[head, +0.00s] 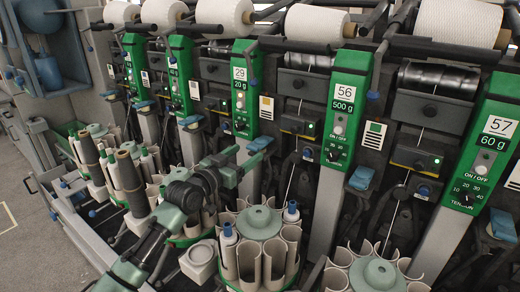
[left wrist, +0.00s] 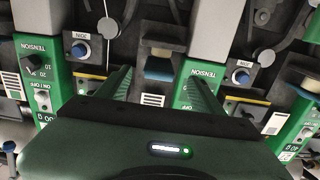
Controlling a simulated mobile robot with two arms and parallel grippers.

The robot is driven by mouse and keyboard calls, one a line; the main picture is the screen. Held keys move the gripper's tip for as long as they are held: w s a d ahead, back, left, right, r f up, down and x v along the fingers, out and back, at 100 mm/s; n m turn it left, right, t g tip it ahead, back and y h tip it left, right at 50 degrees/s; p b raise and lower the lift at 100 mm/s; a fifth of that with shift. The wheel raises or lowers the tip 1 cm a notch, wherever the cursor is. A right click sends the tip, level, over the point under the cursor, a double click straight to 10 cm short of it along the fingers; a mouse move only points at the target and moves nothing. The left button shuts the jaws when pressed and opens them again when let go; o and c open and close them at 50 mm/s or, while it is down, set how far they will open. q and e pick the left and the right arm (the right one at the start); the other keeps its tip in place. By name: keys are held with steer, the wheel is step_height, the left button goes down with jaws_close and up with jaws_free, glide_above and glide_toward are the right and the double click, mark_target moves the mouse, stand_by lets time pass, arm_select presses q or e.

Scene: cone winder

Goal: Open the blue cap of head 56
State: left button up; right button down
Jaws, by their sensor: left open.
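Head 56 (head: 343,107) is a green panel right of centre in the head view, with a number 56 sign and a knob. A light-blue cap (head: 362,178) sits low on its right side and looks closed. My left gripper (head: 241,163) is open and empty, left of head 56 and below the panel of head 29 (head: 240,89). In the left wrist view its fingers (left wrist: 160,88) are spread, with a blue cap (left wrist: 158,68) seen between them beyond the tips. I cannot tell which head that cap belongs to. The right gripper is not in view.
Head 57 (head: 490,140) stands to the right with its own blue cap (head: 503,225). Another blue cap (head: 260,144) is beside head 29. Round bobbin magazines (head: 259,223) stand in front, below the panels. White yarn cones (head: 314,22) line the top.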

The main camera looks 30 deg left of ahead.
mark_target(253, 148)
arm_select(q)
steer(key=w, duration=0.4)
steer(key=w+d, duration=0.1)
steer(key=w, duration=0.1)
steer(key=shift+w+r, duration=0.15)
steer(key=shift+w, duration=0.2)
jaws_close()
